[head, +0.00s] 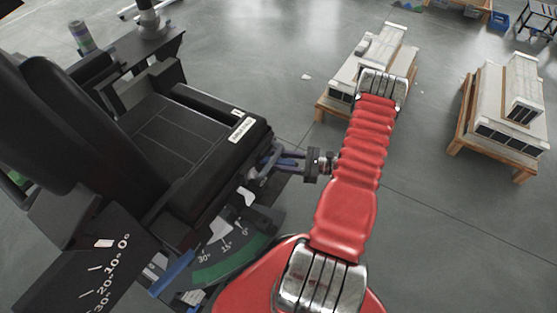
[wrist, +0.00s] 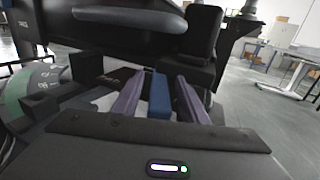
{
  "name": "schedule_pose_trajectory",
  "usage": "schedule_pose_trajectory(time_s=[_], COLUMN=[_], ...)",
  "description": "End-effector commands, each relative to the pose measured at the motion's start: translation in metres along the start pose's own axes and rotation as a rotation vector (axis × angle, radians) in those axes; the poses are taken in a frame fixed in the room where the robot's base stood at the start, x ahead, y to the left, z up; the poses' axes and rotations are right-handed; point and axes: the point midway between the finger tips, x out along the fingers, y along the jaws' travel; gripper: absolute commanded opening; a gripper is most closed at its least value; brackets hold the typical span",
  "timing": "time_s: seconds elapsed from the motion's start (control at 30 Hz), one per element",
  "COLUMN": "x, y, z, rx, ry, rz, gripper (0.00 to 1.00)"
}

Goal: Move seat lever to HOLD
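My gripper (head: 266,162) is at the front right side of the black seat (head: 175,140) in the head view, reaching in from the right. In the wrist view its two purple-grey fingers (wrist: 160,97) stand apart. A blue upright bar (wrist: 160,98), which looks like a lever, shows between them, with gaps on both sides, so it does not look gripped. In the head view this bar cannot be told apart from the fingers. A white label (head: 241,129) sits on the seat edge, too small to read. I cannot make out a HOLD mark.
A green dial (head: 225,262) with angle marks and a blue handle (head: 172,271) lie below the seat. A black scale plate (head: 85,275) is at lower left. Two loaded pallets (head: 345,108) (head: 490,148) stand to the right. Grey floor is clear between them.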

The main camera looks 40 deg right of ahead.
Motion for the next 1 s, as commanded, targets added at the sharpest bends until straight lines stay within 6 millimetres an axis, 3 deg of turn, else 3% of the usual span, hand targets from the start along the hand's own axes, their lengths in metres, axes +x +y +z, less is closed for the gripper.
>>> schedule_pose_trajectory(time_s=[0.23,0.8,1.0], x=[0.0008,0.0008,0.0008], y=[0.0,-0.0004,-0.0007], z=[0.0,0.0001,0.0001], rx=[0.0,-0.001,-0.001], ry=[0.0,0.0,0.0], rz=[0.0,0.0,-0.001], gripper=[0.4,0.0,0.0])
